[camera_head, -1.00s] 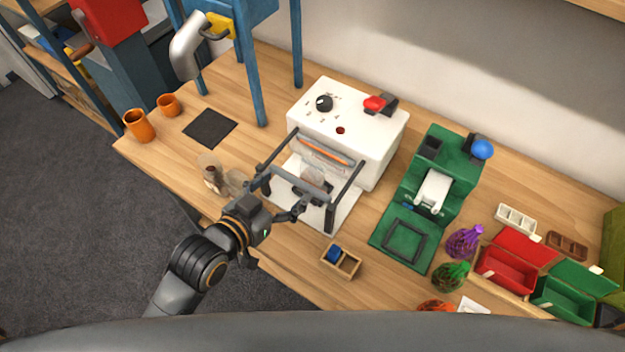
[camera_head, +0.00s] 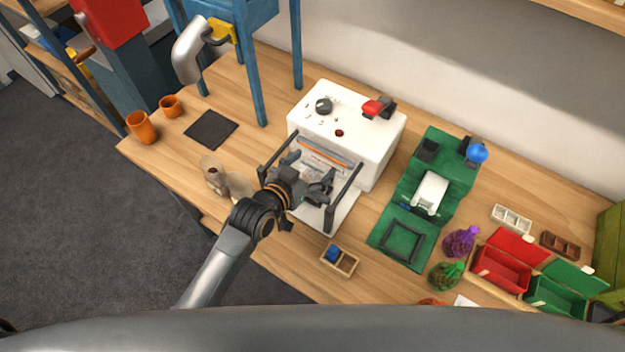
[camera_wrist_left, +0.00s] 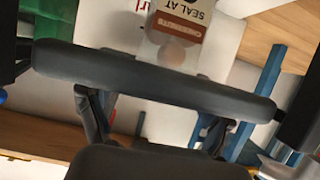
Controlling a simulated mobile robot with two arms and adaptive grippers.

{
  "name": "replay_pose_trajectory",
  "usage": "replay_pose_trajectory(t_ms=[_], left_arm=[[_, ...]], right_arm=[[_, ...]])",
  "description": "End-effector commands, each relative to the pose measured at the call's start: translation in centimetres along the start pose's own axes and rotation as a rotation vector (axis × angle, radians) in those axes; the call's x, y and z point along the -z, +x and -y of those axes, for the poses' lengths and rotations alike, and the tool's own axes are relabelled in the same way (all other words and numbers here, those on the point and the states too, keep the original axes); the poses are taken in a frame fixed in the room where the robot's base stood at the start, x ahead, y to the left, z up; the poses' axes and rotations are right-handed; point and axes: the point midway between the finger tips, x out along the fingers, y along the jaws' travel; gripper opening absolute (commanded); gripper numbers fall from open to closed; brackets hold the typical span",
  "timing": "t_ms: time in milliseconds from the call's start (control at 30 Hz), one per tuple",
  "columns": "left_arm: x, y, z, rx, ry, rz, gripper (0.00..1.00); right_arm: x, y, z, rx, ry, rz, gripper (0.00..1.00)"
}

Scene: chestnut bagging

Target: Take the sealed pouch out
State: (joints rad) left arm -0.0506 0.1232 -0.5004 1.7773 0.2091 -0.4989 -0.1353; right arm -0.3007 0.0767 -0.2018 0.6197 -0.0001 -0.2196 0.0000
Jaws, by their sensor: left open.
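The pouch (camera_wrist_left: 178,28) shows in the left wrist view, at the top middle. It is clear with a brown label and printed text. Its lower part is hidden behind a dark bar. In the head view my gripper mostly covers it. The white sealing machine (camera_head: 362,138) stands on the bench with dark side arms reaching forward. My left gripper (camera_head: 308,174) is open, between those arms and close to the machine's front. In the left wrist view its fingers lie partly behind the dark bar, with the pouch beyond them. My right gripper is not in view.
A green stand (camera_head: 402,243) is right of the machine. A small divided wooden box (camera_head: 346,266) lies in front. A glass jar (camera_head: 212,176) stands to the left. Purple (camera_head: 460,242) and green (camera_head: 445,275) net bags lie at right, near a red box (camera_head: 503,270).

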Motion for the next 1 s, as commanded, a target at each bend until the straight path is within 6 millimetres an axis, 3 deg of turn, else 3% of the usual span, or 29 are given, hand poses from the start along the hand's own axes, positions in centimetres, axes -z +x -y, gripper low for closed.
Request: replay_pose_trajectory(t_ms=[233,267,633,867,1000], left_arm=[[0.0,0.2,0.0,0.0,0.0,0.0,0.79],[0.0,0.2,0.0,0.0,0.0,0.0,0.75],[-0.1,0.2,0.0,0.0,0.0,0.001,0.0],[0.1,0.1,0.0,0.0,0.0,-0.001,0.0],[1.5,-0.4,0.0,0.0,0.0,-0.005,0.0]], right_arm=[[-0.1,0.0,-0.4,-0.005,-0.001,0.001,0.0],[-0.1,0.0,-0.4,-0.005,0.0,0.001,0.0],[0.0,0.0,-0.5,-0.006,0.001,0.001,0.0],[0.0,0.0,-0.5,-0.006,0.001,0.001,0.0],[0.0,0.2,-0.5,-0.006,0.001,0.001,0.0]])
